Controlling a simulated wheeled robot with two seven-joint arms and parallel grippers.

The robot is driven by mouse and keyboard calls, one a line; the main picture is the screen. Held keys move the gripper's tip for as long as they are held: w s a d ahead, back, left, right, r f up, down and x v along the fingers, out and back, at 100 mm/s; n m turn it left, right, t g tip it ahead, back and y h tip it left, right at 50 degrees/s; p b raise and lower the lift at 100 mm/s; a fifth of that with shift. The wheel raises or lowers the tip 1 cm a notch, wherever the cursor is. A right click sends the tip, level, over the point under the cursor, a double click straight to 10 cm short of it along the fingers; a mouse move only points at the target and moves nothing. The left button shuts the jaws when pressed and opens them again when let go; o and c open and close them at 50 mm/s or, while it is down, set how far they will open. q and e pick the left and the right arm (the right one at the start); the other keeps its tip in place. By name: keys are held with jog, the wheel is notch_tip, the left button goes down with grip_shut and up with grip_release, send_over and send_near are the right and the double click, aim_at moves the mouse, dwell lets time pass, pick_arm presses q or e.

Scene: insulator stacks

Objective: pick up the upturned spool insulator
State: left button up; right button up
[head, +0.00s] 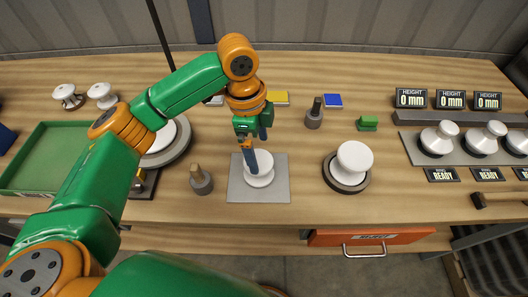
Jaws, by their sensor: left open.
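A white spool insulator (260,178) stands on a square grey mat (238,190) in the middle of the table. My left gripper (254,152) points down right over it, with its dark blue fingers apart. One finger overlaps the insulator's top in this view, and I cannot tell whether it touches. The gripper hides part of the insulator's top. Another white insulator (354,157) sits on a round dark base (346,184) to the right. I cannot tell for sure which insulator is upturned. My right gripper is not in view.
A white piece on a round grey disc (178,147) is partly behind my left arm. A dark post with a tan top (201,181) and another dark post (315,115) flank the mat. Three tilted insulators (438,138) stand at right under height displays (411,99). A green tray (50,155) is left.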

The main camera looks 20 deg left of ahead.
pick_arm(q)
jog(key=s+f+p, duration=0.1)
jog(key=s+f, duration=0.2)
jog(key=shift+s, duration=0.2)
jog(key=f, duration=0.1)
jog(key=w+f, duration=0.1)
jog(key=f, duration=0.1)
jog(key=shift+w+d+f, duration=0.15)
jog(key=shift+w+f, duration=0.35)
jog(key=shift+w, duration=0.3)
jog(key=shift+c, duration=0.9)
jog(key=shift+s+r, duration=0.2)
jog(key=shift+r, duration=0.05)
jog(key=c, duration=1.1)
jog(key=shift+c, duration=1)
jog(key=shift+w, duration=0.1)
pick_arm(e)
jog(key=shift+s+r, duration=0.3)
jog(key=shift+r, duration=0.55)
